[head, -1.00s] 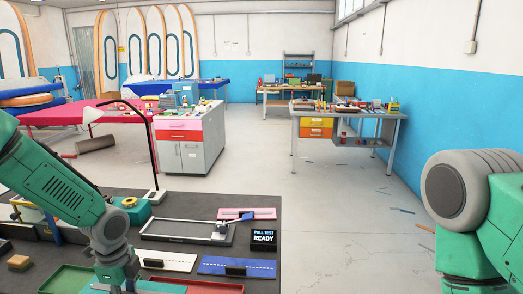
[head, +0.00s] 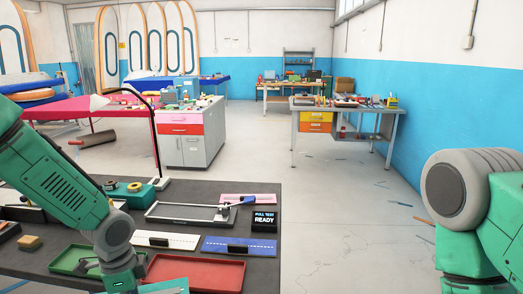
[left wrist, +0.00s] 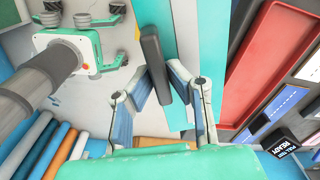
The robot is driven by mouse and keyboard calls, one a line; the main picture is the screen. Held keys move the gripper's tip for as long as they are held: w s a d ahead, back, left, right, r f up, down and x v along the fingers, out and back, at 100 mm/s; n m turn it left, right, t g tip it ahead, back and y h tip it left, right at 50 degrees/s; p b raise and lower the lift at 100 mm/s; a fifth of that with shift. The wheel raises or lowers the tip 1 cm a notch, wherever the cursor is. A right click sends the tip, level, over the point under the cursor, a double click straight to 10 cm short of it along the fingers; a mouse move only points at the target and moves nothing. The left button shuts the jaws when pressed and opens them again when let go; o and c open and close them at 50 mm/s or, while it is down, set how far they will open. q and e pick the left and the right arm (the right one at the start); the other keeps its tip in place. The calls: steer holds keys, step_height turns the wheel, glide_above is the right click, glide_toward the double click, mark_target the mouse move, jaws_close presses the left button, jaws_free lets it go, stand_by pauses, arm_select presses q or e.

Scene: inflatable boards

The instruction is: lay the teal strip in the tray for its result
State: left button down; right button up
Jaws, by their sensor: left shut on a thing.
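My left gripper (left wrist: 163,82) is shut on the dark grip block (left wrist: 153,62) of the teal strip (left wrist: 167,20), with a finger on each side. In the head view, the teal strip (head: 165,287) shows only as a sliver at the bottom edge, beside my left wrist and in front of the red tray. The red tray (head: 195,259) looks empty; it also shows in the left wrist view (left wrist: 262,70), to the right of the strip. A green tray (head: 75,247) lies left of my left wrist, partly hidden. The pull test display (head: 264,221) reads READY. My right gripper is out of view.
A white strip (head: 185,237) and a blue strip (head: 262,250), each with a black block, lie behind the red tray. Behind them are a test fixture with a lever (head: 190,211) and a pink strip (head: 235,198). A lamp (head: 157,182) stands at the table's back.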

arm_select(q)
steer(key=s+d+f+n+b, duration=0.5)
steer(key=s+f+n+b, duration=0.2)
steer(key=n, duration=0.7)
steer(key=shift+s+b, duration=1.1)
steer(key=shift+s, duration=0.25)
